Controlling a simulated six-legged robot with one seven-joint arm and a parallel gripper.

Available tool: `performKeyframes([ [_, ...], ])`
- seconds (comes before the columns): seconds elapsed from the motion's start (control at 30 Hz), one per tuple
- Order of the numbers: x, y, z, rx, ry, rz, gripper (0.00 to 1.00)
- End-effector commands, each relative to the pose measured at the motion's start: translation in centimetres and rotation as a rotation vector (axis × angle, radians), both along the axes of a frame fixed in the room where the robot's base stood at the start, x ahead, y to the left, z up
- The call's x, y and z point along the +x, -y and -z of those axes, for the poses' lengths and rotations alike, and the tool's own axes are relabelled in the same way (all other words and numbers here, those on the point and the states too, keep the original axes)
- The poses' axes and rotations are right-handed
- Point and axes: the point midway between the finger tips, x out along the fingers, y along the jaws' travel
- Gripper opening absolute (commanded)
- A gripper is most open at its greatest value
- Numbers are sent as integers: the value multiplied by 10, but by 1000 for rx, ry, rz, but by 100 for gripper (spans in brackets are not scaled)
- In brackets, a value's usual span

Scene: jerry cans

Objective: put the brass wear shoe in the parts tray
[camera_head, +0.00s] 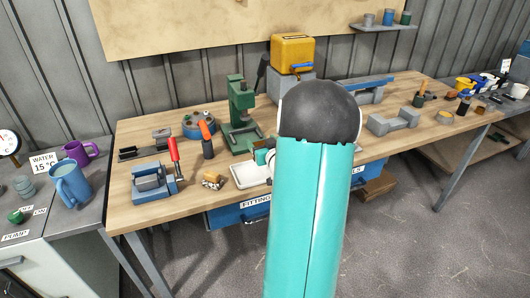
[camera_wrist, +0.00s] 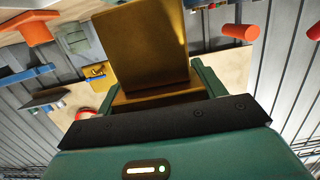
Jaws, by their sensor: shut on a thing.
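The brass wear shoe (camera_wrist: 145,42) fills the upper middle of the wrist view as a plain brass-coloured block. My gripper (camera_wrist: 152,78) is shut on it, with a green finger on each side. In the head view the white parts tray (camera_head: 247,176) lies at the bench's front edge, partly covered by my arm. A small teal part of my gripper (camera_head: 262,157) shows above the tray's right part.
A small brass-and-white piece (camera_head: 213,181) lies left of the tray. A blue vise (camera_head: 152,182), a red-handled tool (camera_head: 174,152), an orange-topped tool (camera_head: 206,138) and a green press (camera_head: 241,112) stand nearby.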

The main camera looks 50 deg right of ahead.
Motion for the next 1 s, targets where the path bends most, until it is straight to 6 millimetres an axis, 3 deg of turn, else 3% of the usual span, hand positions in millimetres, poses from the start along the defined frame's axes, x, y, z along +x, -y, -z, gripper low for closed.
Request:
performKeyframes([
  [0.3,5,21,24,2,1,1,36],
  [0.5,5,20,52,1,1,-1,36],
  [0.87,5,20,56,-1,1,0,36],
  [0.9,5,20,57,0,0,0,71],
  [1.0,5,20,56,0,0,0,90],
])
